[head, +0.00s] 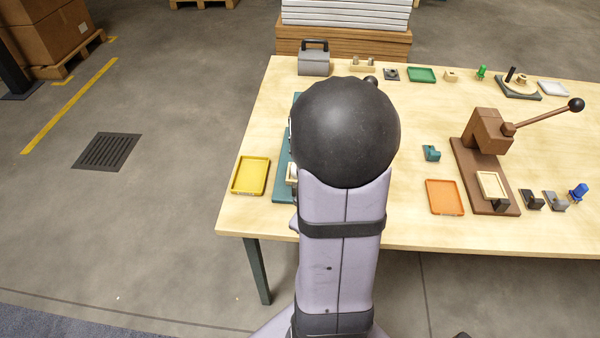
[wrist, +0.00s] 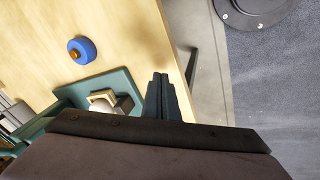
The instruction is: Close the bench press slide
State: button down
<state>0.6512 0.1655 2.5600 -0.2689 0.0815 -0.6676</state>
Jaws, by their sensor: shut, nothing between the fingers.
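A teal bench press stands on the left part of the table, mostly hidden behind my arm in the head view; its teal base (head: 283,188) shows at the left of the arm. In the wrist view, its base plate (wrist: 72,95) carries a slide with a cream block (wrist: 101,97) and a dark end piece (wrist: 125,103). My gripper (wrist: 160,82) is shut and empty, just right of the dark end piece in the wrist view. I cannot tell if they touch. The arm hides my gripper in the head view.
A brown press (head: 487,135) with a long lever stands at the right. A yellow tray (head: 250,175) lies left of the teal base, an orange tray (head: 444,197) right of my arm. A blue round part (wrist: 82,50) lies beside the teal plate. The table's front edge is near my gripper.

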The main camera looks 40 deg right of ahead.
notch_tip(320, 180, up, 8)
jog(key=n+t+y+p, duration=0.1)
jog(key=n+t+p, duration=0.3)
jog(key=p, duration=1.3)
jog(key=shift+s+a+r+n+t+y+p, duration=0.15)
jog(key=shift+s+a+n+t+y+p, duration=0.05)
jog(key=shift+a+n+t+y+p, duration=0.15)
jog(key=b+x, duration=0.8)
jog(key=b, duration=0.5)
jog(key=shift+s, duration=0.15)
jog(key=b+x, duration=0.2)
jog(key=b, duration=0.1)
jog(key=shift+d+f, duration=0.1)
jog(key=shift+f, duration=0.25)
jog(key=shift+w+d+r+p, duration=0.4)
jog(key=shift+w+d+p, duration=0.35)
jog(key=shift+w+p, duration=0.1)
jog(key=shift+w+d+f+p, duration=0.1)
jog(key=shift+w+d+p, duration=0.2)
jog(key=shift+w+d, duration=0.4)
